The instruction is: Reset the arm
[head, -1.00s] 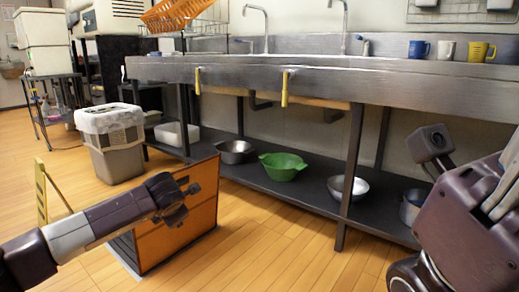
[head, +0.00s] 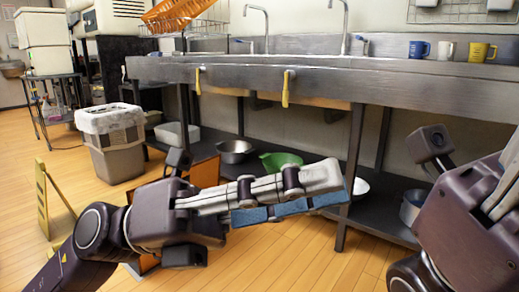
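My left gripper (head: 335,187) reaches across the middle of the head view, in front of the sink counter. Its light grey fingers with blue pads point right, seen from the side. Nothing shows held in it, but one finger may hide the other, so I cannot tell how far apart they are. My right gripper (head: 465,220) shows only in part at the right edge. Its fingertips are out of the picture.
A long metal sink counter (head: 330,75) runs across the back. Its lower shelf holds a steel bowl (head: 234,151), a partly hidden green colander (head: 280,160) and a pot (head: 412,206). A bin (head: 115,140) and yellow floor sign (head: 42,199) stand left. Wooden floor is open at left.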

